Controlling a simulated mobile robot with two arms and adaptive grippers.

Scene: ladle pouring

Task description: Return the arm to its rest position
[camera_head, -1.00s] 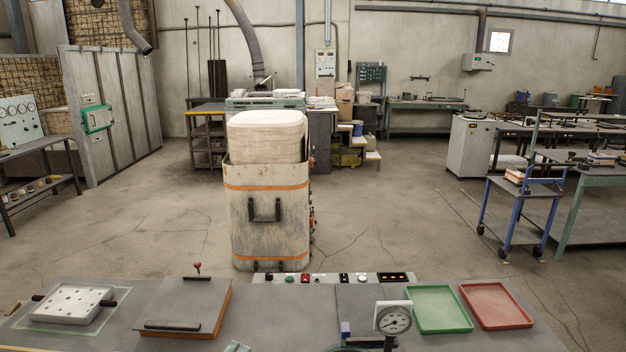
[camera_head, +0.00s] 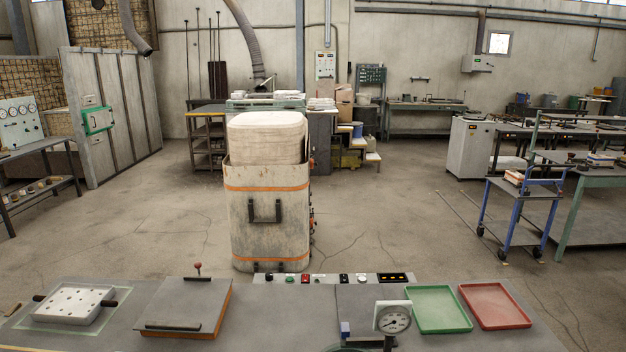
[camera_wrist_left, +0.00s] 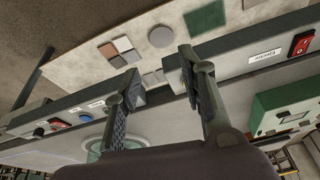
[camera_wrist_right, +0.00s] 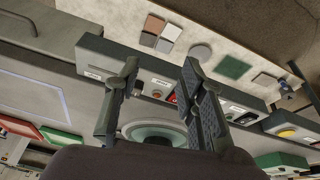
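Neither gripper shows in the head view. In the left wrist view my left gripper (camera_wrist_left: 160,76) has its fingers apart with nothing held between them. A grey control panel strip with a red switch (camera_wrist_left: 302,42) lies beyond the fingers. In the right wrist view my right gripper (camera_wrist_right: 159,70) is also open and empty. A round pale green-rimmed thing (camera_wrist_right: 155,132) shows between and below its fingers. No ladle can be made out in these frames.
The worktop (camera_head: 275,325) holds a white perforated block (camera_head: 73,303), a hinged plate (camera_head: 186,307), a dial gauge (camera_head: 393,320), a green tray (camera_head: 438,309) and a red tray (camera_head: 495,305). A tall bin (camera_head: 267,215) stands behind it.

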